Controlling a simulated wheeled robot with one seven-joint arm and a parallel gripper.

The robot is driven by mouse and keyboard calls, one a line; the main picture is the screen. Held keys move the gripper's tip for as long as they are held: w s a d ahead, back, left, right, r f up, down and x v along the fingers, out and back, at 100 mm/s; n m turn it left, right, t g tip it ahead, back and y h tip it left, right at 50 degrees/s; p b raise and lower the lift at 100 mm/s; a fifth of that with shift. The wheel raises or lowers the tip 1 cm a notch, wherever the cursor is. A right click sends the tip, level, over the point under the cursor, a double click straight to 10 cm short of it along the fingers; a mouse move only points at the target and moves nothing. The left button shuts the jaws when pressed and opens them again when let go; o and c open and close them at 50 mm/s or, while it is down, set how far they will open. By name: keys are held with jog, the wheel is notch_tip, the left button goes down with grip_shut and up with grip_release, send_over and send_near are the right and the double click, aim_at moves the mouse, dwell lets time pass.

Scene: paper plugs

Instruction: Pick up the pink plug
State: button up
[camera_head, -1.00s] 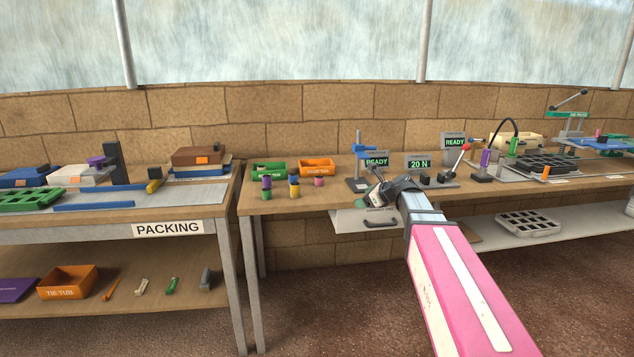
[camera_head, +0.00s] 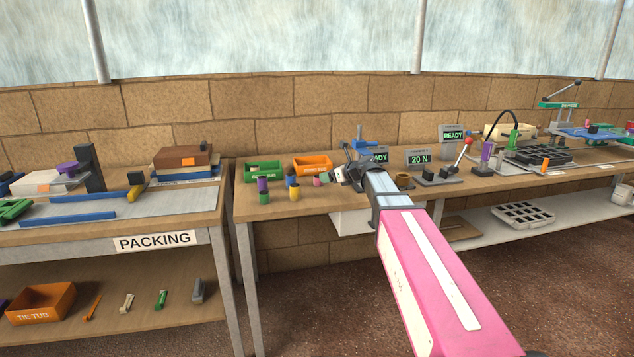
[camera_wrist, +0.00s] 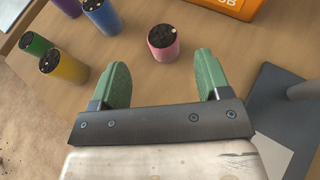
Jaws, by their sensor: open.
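The pink plug (camera_wrist: 163,43) stands upright on the wooden bench, its dark top showing in the wrist view. In the head view the pink plug (camera_head: 317,182) is small, just left of my gripper. My gripper (camera_wrist: 161,75) is open, its two green fingers spread wide with nothing between them. The plug lies just beyond the fingertips, roughly centred between them but nearer the right one. In the head view my gripper (camera_head: 346,165) is above the bench near the blue stand.
Purple (camera_wrist: 68,5), blue (camera_wrist: 102,16), green (camera_wrist: 35,43) and yellow (camera_wrist: 64,67) plugs stand to the left. An orange tub (camera_wrist: 240,7) sits beyond. A grey stand base (camera_wrist: 288,105) is close on the right. Bare bench surrounds the pink plug.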

aim_at(318, 177)
jog(key=x, duration=0.7)
jog(key=shift+w+f, duration=0.15)
jog(key=shift+f, duration=0.05)
jog(key=c, duration=1)
